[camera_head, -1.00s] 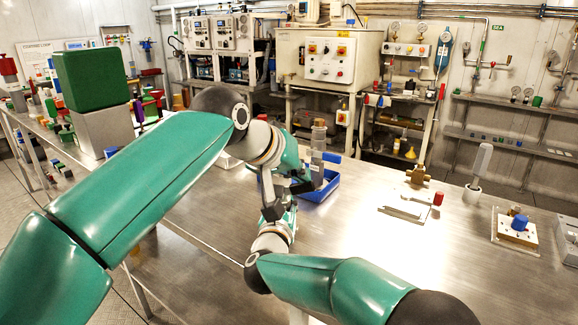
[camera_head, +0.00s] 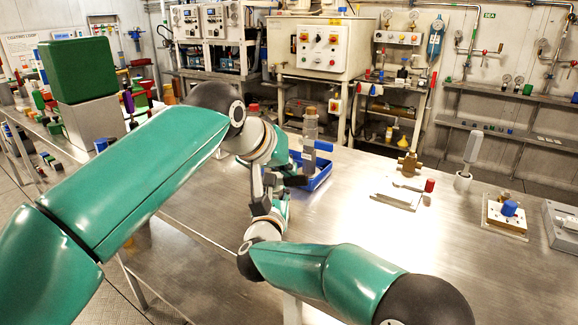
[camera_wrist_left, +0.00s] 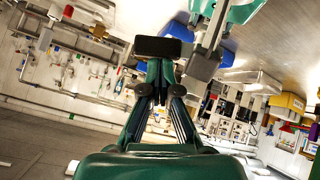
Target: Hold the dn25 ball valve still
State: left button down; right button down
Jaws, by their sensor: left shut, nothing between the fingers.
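A brass valve-like fitting (camera_head: 409,163) stands behind a pale plate (camera_head: 398,196) with a red-capped part (camera_head: 429,186) on the bench. A grey upright part with a blue bar (camera_head: 323,146) stands at the blue tray (camera_head: 316,178). I cannot tell which is the dn25 ball valve. My left gripper (camera_head: 293,180) is shut and empty just left of the tray, partly hidden by its wrist. In the left wrist view its fingers (camera_wrist_left: 160,66) converge near a dark block. My right gripper (camera_head: 268,197) is close below it; its jaws are unclear.
A green block on a grey block (camera_head: 92,130) stands at the left of the bench. A grey-handled tool (camera_head: 472,150) and a blue-knobbed fixture (camera_head: 508,210) stand at the right. The front middle of the bench (camera_head: 400,250) is clear. My arms cross closely.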

pick_arm(q)
jog(key=shift+r, duration=0.1)
jog(key=w+r+v, duration=0.1)
jog(key=r+v, duration=0.1)
jog(key=v, duration=1)
jog(key=shift+d+r, duration=0.2)
jog(key=shift+d, duration=0.05)
jog(key=shift+w+d, duration=0.1)
jog(key=w+d+f, duration=0.2)
jog(key=d+f, duration=0.1)
jog(key=f, duration=0.2)
jog(key=w+d+f+y, duration=0.1)
jog(key=w+d+f, duration=0.2)
jog(key=f, duration=0.2)
jog(key=shift+f+m, duration=0.3)
jog(key=shift+f, duration=0.05)
dwell(0.3)
